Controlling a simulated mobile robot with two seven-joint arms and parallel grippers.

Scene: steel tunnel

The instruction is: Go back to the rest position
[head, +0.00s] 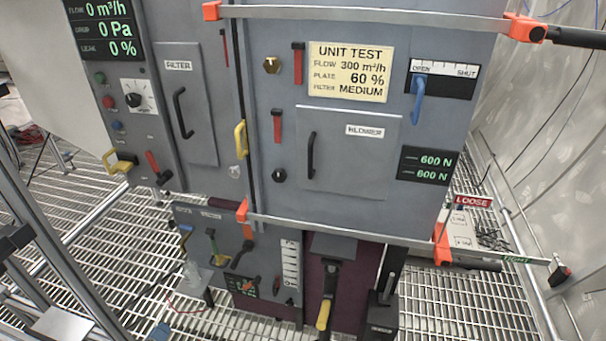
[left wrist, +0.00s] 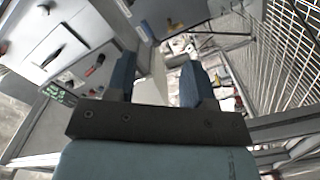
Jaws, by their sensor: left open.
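My left gripper (left wrist: 160,78) shows in the left wrist view. Its two dark blue fingers stand apart, and I see nothing held between them. Grey panels with small handles lie to the left of the fingers, and a wire mesh lies to their right. In the head view I cannot clearly make out the left gripper. My right gripper is not in view. The grey cabinet (head: 270,190) stands in front of me, with its filter door (head: 200,130) and blower door (head: 365,150) looking closed.
Orange-ended bars (head: 380,14) cross the cabinet's front. A blue lever (head: 418,98) hangs near OPEN. A lower panel (head: 215,235) and a dark yellow-tipped handle (head: 326,300) stand below. A red LOOSE label (head: 472,201) is at right. Grating floor (head: 475,300) shows on both sides.

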